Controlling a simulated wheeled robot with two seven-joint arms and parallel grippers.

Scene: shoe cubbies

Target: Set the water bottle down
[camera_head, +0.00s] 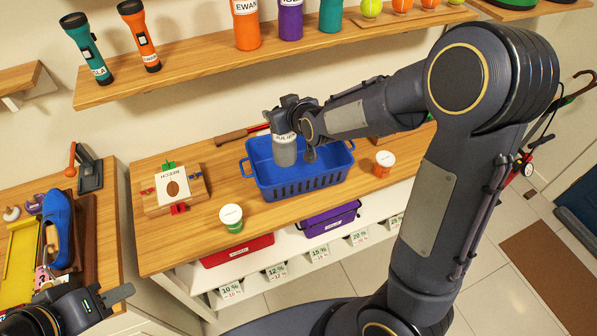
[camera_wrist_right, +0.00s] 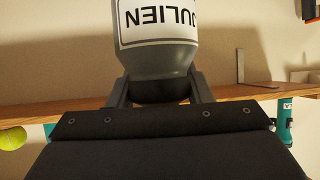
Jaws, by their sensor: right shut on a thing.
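The water bottle (camera_head: 285,153) is grey with a white label reading JULIEN. My right gripper (camera_head: 289,112) is shut on its narrow dark end, from above in the head view. The bottle hangs upright at the blue basket (camera_head: 305,184), in front of its back wall; I cannot tell whether its base touches the basket floor. In the right wrist view the bottle (camera_wrist_right: 158,60) sits between both fingers of my right gripper (camera_wrist_right: 160,90). My left gripper (camera_head: 112,294) is low at the left, away from the bottle; its jaw opening is unclear.
A card block (camera_head: 173,187) lies left. A shelf (camera_head: 200,68) above holds torches (camera_head: 88,48) and several bottles. Bare bench shows at the front left.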

